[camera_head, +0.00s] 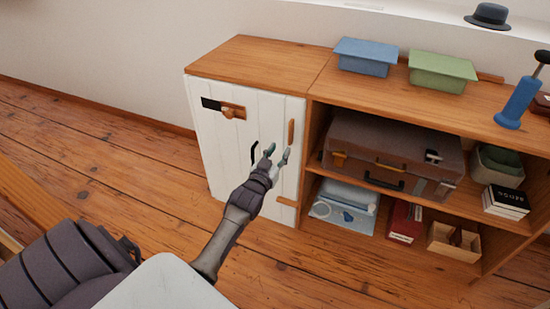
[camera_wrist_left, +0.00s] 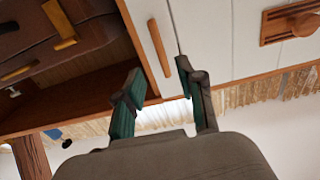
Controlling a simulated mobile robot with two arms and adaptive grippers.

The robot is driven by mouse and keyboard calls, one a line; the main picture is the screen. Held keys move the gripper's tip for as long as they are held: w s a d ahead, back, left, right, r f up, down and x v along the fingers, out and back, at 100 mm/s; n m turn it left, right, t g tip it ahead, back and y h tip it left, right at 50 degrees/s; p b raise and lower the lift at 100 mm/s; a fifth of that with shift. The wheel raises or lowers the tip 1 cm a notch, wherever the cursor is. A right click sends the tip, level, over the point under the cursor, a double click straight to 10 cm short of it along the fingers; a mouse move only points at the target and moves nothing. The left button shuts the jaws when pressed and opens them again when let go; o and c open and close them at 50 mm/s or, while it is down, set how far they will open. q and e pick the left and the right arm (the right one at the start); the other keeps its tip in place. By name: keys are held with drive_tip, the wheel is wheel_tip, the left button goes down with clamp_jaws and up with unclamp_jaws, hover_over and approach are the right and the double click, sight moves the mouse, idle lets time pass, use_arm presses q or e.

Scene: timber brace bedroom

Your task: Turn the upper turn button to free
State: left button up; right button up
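The upper turn button (camera_head: 291,132) is a small wooden bar on the right edge of the white cabinet door front (camera_head: 215,150). It stands upright. In the left wrist view the same bar (camera_wrist_left: 160,48) lies beside the door gap, beyond the fingers. A lower turn button (camera_head: 287,202) lies roughly level across the edge further down. My left gripper (camera_head: 277,153) is open and empty, just below and left of the upper button in the head view. In the left wrist view its fingertips (camera_wrist_left: 158,80) are apart, with no contact on the bar visible. My right gripper is not in view.
A wooden latch with a knob (camera_head: 228,111) sits at the door's upper left. The open shelf on the right holds a brown suitcase (camera_head: 385,142) and several boxes. Bare floor lies in front.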

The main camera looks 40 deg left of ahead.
use_arm(q)
drive_tip(key=shift+v, duration=1.45)
